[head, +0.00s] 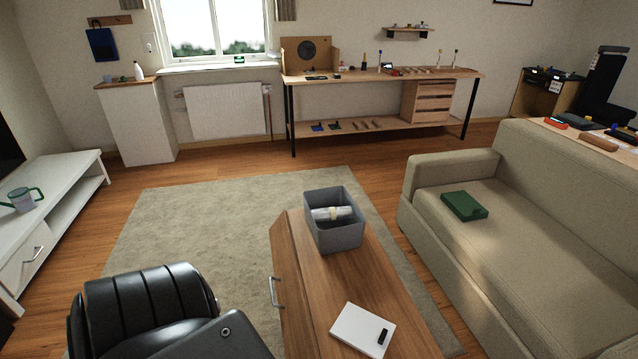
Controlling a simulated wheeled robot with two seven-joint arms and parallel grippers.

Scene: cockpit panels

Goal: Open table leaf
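A low wooden table (361,272) stands in the lower middle of the head view. A wooden leaf (291,288) slopes down along its left side and appears folded down. A metal bar handle (275,292) is fixed on the leaf's outer face. A grey bin (338,238) holding a pale rolled item stands at the far end of the tabletop. A white book or pad (349,331) with a small black item on it lies nearer. Neither of my grippers shows in this view. The near end of the table is cut off by the frame.
A black padded armchair (142,302) stands left of the table, close to the handle side. A beige sofa (519,254) stands to the right. The grey rug (190,228) is clear beyond the armchair. A white low cabinet (62,198) lines the left side.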

